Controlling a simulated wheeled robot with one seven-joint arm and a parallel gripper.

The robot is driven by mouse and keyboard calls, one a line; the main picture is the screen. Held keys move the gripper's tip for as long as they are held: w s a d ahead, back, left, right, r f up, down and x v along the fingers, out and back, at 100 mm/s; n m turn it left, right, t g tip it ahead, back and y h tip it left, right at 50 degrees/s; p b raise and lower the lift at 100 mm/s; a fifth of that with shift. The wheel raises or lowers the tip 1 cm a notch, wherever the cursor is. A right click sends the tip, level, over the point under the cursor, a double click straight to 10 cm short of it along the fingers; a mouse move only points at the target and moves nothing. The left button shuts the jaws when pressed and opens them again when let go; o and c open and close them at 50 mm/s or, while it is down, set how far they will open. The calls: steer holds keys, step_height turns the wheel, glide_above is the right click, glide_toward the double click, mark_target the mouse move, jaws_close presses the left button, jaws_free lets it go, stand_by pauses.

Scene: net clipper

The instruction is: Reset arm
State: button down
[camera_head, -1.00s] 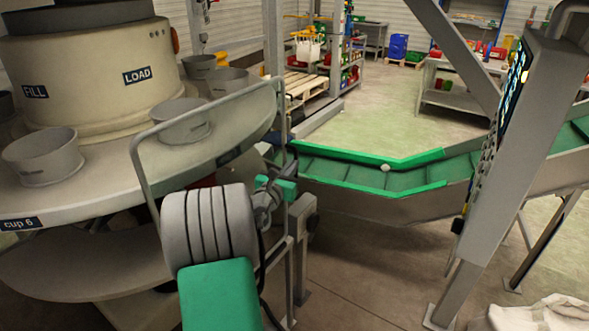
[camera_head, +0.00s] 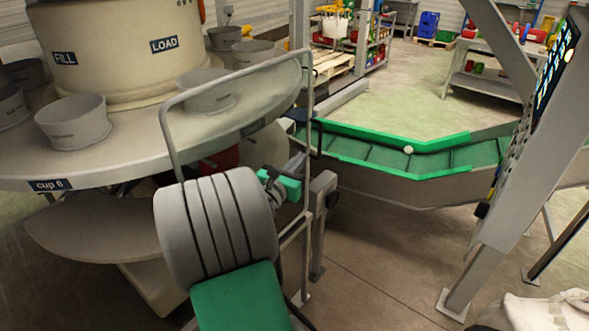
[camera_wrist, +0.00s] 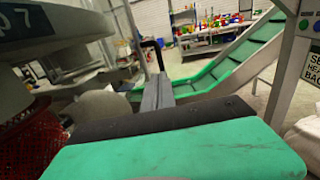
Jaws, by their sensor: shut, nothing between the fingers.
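My gripper (camera_head: 296,163) shows small in the head view, beyond my ribbed grey and green arm links. It is in front of the railing by the round table. In the wrist view its dark grey fingers (camera_wrist: 158,92) are together and empty, pointing toward the green conveyor (camera_wrist: 210,75). The conveyor also shows in the head view (camera_head: 385,158), apart from the gripper, with a small pale round object (camera_head: 408,149) on it. My arm is bent in front of the round table (camera_head: 110,160).
Grey cups (camera_head: 73,122) stand on the round table under the FILL and LOAD drum (camera_head: 115,50). A tubular rail (camera_head: 235,75) is close beside my arm. A red net (camera_wrist: 25,140) hangs at left in the wrist view. A slanted grey post (camera_head: 510,190) stands right. Floor between is open.

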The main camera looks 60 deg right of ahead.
steer(key=s+a+f+m+g+y, duration=0.25)
steer(key=a+f+m+y, duration=0.2)
steer(key=f+m, duration=0.4)
steer(key=s+a+f+m+g+y, duration=0.1)
steer(key=s+a+f+m+y, duration=0.3)
steer(key=f+m, duration=0.45)
steer(key=w+a+f+m+t+y, duration=0.1)
steer(key=a+f+m+y, duration=0.1)
steer(key=a+f+m, duration=0.3)
steer(key=w+a+f+m+y, duration=0.1)
steer(key=w+a+m+y, duration=0.15)
steer(key=a, duration=0.45)
steer(key=w+a+r+n+t+y, duration=0.1)
steer(key=w+a+r, duration=0.3)
steer(key=a, duration=0.5)
steer(key=w+a+r+n+t+y, duration=0.2)
steer(key=w+a+r, duration=0.3)
steer(key=a, duration=0.5)
steer(key=w+a+r+n+t+y, duration=0.2)
steer(key=a+r, duration=0.4)
steer(key=a, duration=0.4)
steer(key=shift+w+r+n+t, duration=0.25)
steer(key=shift+w+n+t, duration=0.5)
steer(key=shift+w+n, duration=0.4)
